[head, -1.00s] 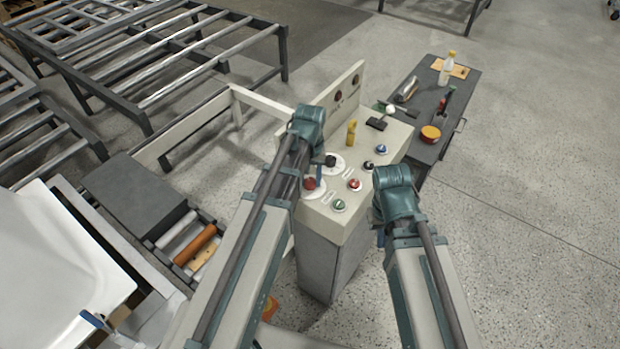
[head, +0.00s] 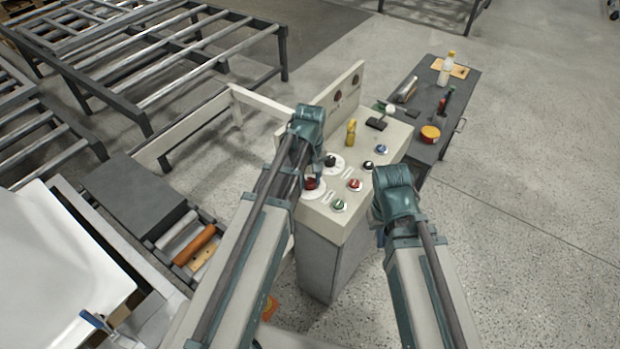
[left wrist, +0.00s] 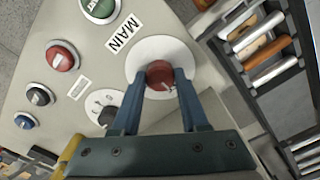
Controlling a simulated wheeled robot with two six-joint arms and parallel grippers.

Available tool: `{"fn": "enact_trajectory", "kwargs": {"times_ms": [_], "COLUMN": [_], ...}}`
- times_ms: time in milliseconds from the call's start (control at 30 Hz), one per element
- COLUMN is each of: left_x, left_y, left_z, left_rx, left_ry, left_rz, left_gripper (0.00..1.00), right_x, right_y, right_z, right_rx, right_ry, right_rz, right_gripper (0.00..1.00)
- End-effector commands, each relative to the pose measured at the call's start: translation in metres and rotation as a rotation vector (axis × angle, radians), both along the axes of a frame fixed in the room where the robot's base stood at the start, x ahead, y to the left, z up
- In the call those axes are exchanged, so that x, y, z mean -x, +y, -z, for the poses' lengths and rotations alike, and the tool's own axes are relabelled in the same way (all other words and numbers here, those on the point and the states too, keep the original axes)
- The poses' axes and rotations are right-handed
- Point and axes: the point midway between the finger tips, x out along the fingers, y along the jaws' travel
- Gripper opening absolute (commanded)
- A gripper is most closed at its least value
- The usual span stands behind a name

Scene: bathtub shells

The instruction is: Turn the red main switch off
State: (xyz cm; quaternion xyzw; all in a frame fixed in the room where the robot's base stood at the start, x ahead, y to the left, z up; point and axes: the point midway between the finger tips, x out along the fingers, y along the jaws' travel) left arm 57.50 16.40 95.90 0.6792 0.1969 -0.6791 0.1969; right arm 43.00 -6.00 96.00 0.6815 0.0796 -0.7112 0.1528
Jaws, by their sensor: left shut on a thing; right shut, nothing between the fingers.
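The red main switch (left wrist: 160,73) is a round red knob on a white disc, beside a label reading MAIN (left wrist: 123,34). In the head view the switch (head: 310,184) is on the near left part of the control panel, partly covered by my left gripper. My left gripper (left wrist: 161,80) is shut on the switch, with one blue finger on each side of it. A small pale mark shows on the knob; its exact setting is hard to read. My right gripper (head: 379,217) is shut and empty, above the panel's right edge and apart from the knobs.
A grey side table (head: 455,100) with tools stands behind right. Open floor lies at right.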

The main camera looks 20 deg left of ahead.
Motion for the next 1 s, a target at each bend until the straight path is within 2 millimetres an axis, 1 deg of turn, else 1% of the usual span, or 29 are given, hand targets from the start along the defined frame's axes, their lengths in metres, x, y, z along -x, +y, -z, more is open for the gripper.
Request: {"fn": "enact_trajectory", "kwargs": {"times_ms": [200,233,300,400,767,867,1000], "left_x": [0.0,0.0,0.0,0.0,0.0,0.0,0.0], "left_y": [0.0,0.0,0.0,0.0,0.0,0.0,0.0], "left_z": [0.0,0.0,0.0,0.0,-0.002,-0.006,-0.018], "left_rx": [0.0,0.0,0.0,0.0,0.0,0.0,0.0], "left_ry": [0.0,0.0,0.0,0.0,0.0,0.0,0.0], "left_rz": [-0.001,-0.001,-0.001,0.0,0.001,0.001,0.001], "left_gripper": [0.0,0.46,0.58,0.74,0.74,0.74,0.74], "right_x": [0.0,0.0,0.0,0.0,0.0,0.0,0.0], "right_y": [0.0,0.0,0.0,0.0,0.0,0.0,0.0], "right_z": [0.0,0.0,0.0,0.0,-0.002,-0.006,-0.018], "right_rx": [0.0,0.0,0.0,0.0,0.0,0.0,0.0], "right_ry": [0.0,0.0,0.0,0.0,0.0,0.0,0.0], "right_rz": [0.0,0.0,0.0,0.0,0.0,0.0,0.0], "right_gripper": [0.0,0.0,0.0,0.0,0.0,0.0,0.0]}}
